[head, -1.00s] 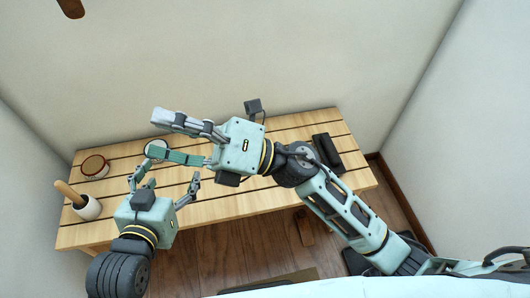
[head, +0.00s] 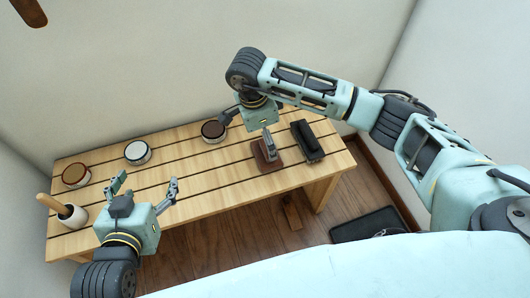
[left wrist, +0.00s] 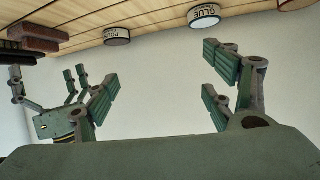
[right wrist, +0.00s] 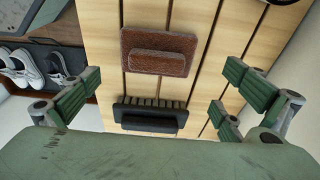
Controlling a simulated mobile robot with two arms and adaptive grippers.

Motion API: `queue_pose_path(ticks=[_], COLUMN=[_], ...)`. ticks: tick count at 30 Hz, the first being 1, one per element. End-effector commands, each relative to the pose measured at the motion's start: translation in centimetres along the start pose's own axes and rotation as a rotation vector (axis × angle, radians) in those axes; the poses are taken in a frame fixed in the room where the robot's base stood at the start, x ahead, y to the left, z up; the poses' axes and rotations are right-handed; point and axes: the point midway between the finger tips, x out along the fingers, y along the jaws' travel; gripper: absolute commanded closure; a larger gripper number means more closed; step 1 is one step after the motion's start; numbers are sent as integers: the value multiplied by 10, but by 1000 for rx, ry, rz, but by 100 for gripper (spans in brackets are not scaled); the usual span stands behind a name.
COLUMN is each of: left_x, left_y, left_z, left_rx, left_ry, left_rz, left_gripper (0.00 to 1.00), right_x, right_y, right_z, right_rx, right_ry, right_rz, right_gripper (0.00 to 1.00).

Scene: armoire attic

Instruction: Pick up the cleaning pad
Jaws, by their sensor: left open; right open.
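The cleaning pad appears to be the brown block with a raised grip (right wrist: 160,50). It lies flat on the slatted bench in the right wrist view, just above a black bristle brush (right wrist: 150,116). In the head view the pad (head: 264,160) is partly hidden by a finger of my right gripper (head: 250,130). That gripper is open and empty above the bench; its fingers are spread wide in the right wrist view. My left gripper (head: 146,184) is open and empty over the bench's left front. The pad also shows in the left wrist view (left wrist: 36,36).
The bench (head: 205,185) also holds a brown-topped tin (head: 213,130), a white-topped tin (head: 138,152), a reddish tin (head: 76,175) and a white pot with a wooden handle (head: 71,214). A dark tray (head: 368,224) with shoes lies on the floor. Walls close in behind.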

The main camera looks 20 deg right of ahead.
Motion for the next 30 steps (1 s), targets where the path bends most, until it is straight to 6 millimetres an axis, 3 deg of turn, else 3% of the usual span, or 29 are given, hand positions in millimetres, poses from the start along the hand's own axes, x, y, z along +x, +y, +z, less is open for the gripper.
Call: queue_pose_path(ticks=[7, 18, 27, 30], left_x=[3, -4, -6, -6], left_y=[3, 11, 12, 11], left_z=[-22, -82, -88, -88], left_rx=[0, -3, -3, -10], left_ry=[107, 397, 424, 424], left_rz=[7, 24, 26, 28], left_gripper=[24, 24, 24, 24], right_x=[18, 55, 58, 58], right_y=[2, 5, 5, 5], right_z=[2, 3, 3, 3], right_rx=[0, 0, -1, -1], right_ry=[-5, -6, -6, -6], right_rz=[1, 0, 0, 0], right_gripper=[0, 0, 0, 7])
